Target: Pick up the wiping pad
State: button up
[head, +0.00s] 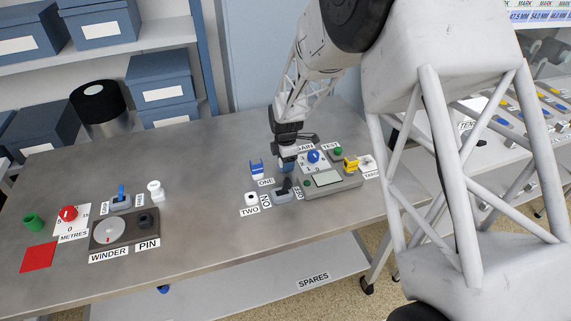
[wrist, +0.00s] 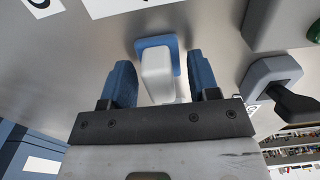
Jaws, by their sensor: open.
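A small blue-and-white block, which looks like the wiping pad (head: 256,168), stands on the metal bench behind the ONE label. In the wrist view a white block with a blue plate (wrist: 157,75), apparently the same thing, shows between the two blue fingers. My gripper (head: 287,165) is open, with a finger on each side of the block in the wrist view. The fingers appear apart from it, with gaps on both sides. In the head view my gripper is right of the block; its height above the bench is hard to judge.
A grey holder with a black lever (wrist: 285,95) is close on the right in the wrist view. The grey tester (head: 330,181) is near my gripper. The winder (head: 125,229) is at left. The bench middle is clear.

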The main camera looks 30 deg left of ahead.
jog(key=shift+c, duration=0.4)
jog(key=c, duration=0.6)
jog(key=shift+r, duration=0.1)
jog(key=shift+r, duration=4.95)
